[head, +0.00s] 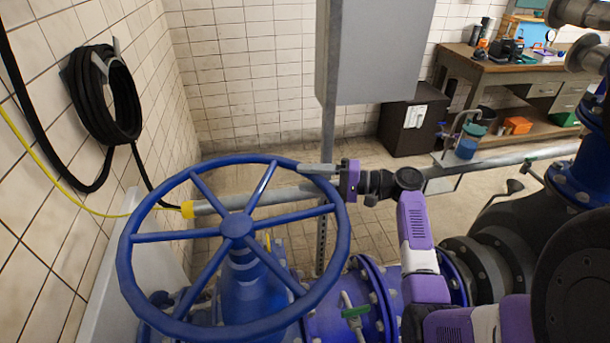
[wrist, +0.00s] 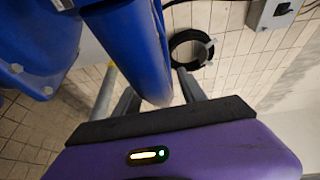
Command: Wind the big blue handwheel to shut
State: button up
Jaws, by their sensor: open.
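The big blue handwheel (head: 236,225) lies roughly flat with several spokes, on a blue valve body (head: 250,285) at the lower left of the head view. My gripper (head: 308,169) is at the wheel's far right rim, reaching in from the right. In the wrist view, the blue rim (wrist: 128,45) runs between the two grey fingers of my gripper (wrist: 160,92). The fingers are apart, one on each side of the rim. I cannot tell whether either finger touches it.
A grey post with a box (head: 375,50) stands behind the wheel. A coiled black hose (head: 103,95) hangs on the left tiled wall. Blue and grey pipework (head: 510,250) crowds the right. A workbench (head: 500,70) stands at the back right.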

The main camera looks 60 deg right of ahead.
jog(key=shift+w+a, duration=0.2)
jog(key=shift+w, duration=0.35)
grip_shut()
jog(key=shift+f, duration=0.1)
dwell(1.0)
